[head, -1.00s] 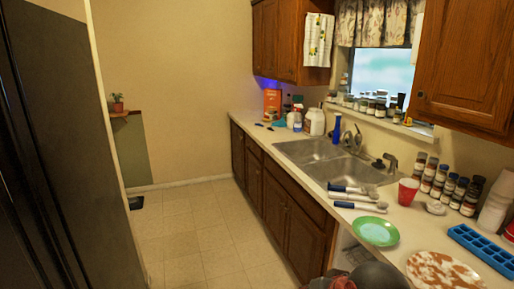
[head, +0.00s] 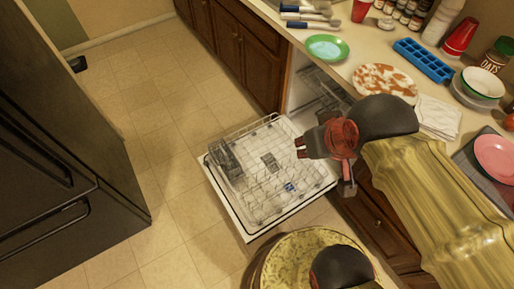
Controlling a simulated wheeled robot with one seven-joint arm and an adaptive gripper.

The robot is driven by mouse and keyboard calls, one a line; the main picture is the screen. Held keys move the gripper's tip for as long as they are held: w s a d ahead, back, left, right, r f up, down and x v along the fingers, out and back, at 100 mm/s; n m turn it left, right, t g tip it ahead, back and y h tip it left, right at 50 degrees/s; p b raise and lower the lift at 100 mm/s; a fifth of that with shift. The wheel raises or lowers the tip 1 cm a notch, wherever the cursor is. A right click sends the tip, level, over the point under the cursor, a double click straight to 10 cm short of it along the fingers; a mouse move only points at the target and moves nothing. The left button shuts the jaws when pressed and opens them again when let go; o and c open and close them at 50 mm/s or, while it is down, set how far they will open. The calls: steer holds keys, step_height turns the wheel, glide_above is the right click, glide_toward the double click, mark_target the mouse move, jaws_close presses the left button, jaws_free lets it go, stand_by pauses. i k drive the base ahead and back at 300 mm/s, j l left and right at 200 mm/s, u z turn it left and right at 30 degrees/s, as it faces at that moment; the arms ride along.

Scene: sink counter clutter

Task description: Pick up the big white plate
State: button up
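A white plate with a reddish-brown mottled pattern (head: 385,78) lies flat on the counter, just beyond my arm. A paler white plate (head: 470,101) shows only as a rim under a green-rimmed white bowl (head: 484,82) farther right. I cannot tell for certain which of the two is the big white plate. My gripper (head: 325,168) hangs over the open dishwasher, left of and below the counter edge, apart from both plates. Its fingers look spread and empty.
The open dishwasher door and rack (head: 265,170) stick out below the counter. The floor (head: 140,140) at left is clear.

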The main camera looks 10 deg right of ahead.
mark_target(368, 79)
steer(key=z, duration=1.25)
